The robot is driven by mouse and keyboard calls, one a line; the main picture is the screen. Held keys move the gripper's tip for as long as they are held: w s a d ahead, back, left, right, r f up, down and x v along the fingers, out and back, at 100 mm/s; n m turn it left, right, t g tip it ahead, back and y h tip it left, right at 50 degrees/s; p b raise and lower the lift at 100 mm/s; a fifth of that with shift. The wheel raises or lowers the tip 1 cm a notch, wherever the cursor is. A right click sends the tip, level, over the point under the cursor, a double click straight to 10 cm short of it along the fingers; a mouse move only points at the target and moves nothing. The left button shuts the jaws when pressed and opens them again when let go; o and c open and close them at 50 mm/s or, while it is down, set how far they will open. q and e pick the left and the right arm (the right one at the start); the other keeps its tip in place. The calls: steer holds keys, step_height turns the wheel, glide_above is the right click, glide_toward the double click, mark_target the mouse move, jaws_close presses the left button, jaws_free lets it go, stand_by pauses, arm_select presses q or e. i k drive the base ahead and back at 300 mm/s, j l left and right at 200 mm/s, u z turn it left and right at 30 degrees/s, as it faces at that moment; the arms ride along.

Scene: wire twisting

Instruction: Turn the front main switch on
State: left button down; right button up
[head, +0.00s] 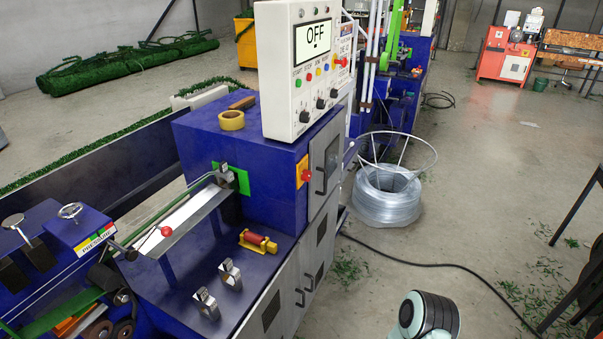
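A red rotary knob on a yellow plate (303,172) is mounted on the side face of the blue machine housing (228,150); it looks like the main switch. Its exact turn position is too small to tell. Above it stands a white control panel (277,90) whose screen (314,40) reads "OFF". The panel also has coloured buttons, several black knobs and a red knob on its right side. Neither of my grippers shows. A white and dark rounded link at the bottom right of centre appears to be part of my arm, well below the switch.
A grey door with a handle (326,161) is right beside the switch. A wire coil (388,195) stands on the floor to the right. A black cable (440,266) crosses the floor. A tape roll (231,120) lies on the housing. The floor beside the machine is mostly open.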

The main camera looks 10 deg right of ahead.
mark_target(307, 175)
steer(key=i+l, duration=0.2)
steer(key=i+l+u, duration=0.15)
steer(key=l, duration=0.25)
steer(key=i+l, duration=0.25)
steer(key=i+l+u, duration=0.15)
steer(key=l, duration=0.3)
steer(key=i+l, duration=0.2)
steer(key=l+u, duration=0.05)
steer(key=l, duration=0.05)
